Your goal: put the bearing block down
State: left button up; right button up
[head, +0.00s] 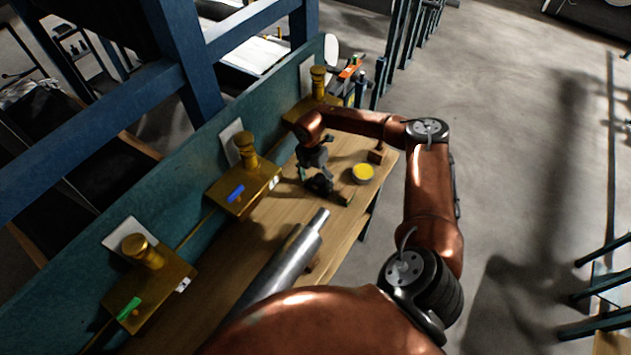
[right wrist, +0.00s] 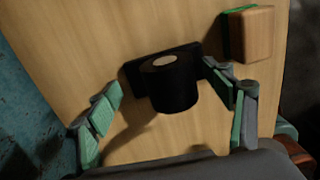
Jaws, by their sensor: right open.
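The bearing block (right wrist: 174,86) is black, with a round body on a flat base and a pale round opening. In the right wrist view it rests on the wooden bench top, between the spread fingers of my right gripper (right wrist: 163,80). The right-hand fingertip is close to the base; I cannot tell if it touches. The left-hand finger is clear of it. In the head view the block (head: 320,185) is a dark shape just below my right gripper (head: 313,166), which partly hides it. My right gripper is open. My left gripper does not show.
A wooden block with a green edge (right wrist: 252,34) lies near the bearing block. A yellow-topped round tin (head: 362,173) stands to the right. A grey metal roll (head: 290,258) lies on the bench nearer me. Brass boxes with knobs (head: 243,188) line the teal wall.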

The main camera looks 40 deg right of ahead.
notch_tip(320, 180, up, 12)
jog(key=w, duration=0.1)
jog(key=shift+a, duration=0.2)
jog(key=shift+w+f, duration=0.1)
